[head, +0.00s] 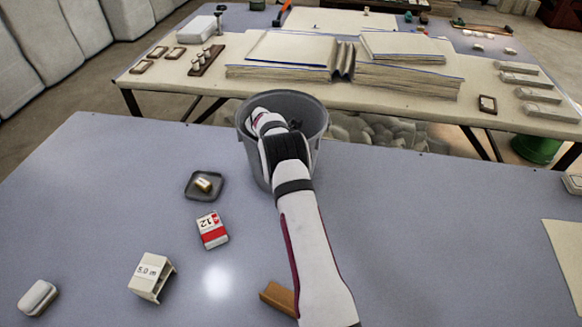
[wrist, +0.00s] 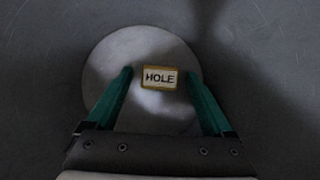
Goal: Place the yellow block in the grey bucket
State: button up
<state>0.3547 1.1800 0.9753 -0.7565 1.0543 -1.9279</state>
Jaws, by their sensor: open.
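The grey bucket (head: 249,148) stands upright at the far edge of the near table in the head view. My arm reaches over its rim, and the gripper end is down inside, hidden there. In the wrist view my gripper (wrist: 158,72) is open, its two green fingers spread apart. The yellow block (wrist: 159,78), with a pale face marked "HOLE", shows between the fingertips against the bucket's lighter round floor. Gaps show on both sides of it, and neither finger touches it. Whether it rests fully on the floor is hard to tell. The head view does not show the block.
On the near table, left of my arm, are a dark dish (head: 191,192) with a small gold item, a red-and-white box (head: 212,231), a white box (head: 150,276) and a white rounded item (head: 37,298). A brown piece (head: 278,298) lies beside my arm. The table's right side is mostly clear.

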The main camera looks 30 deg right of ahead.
jog(key=v, duration=1.2)
jog(key=shift+r, duration=0.15)
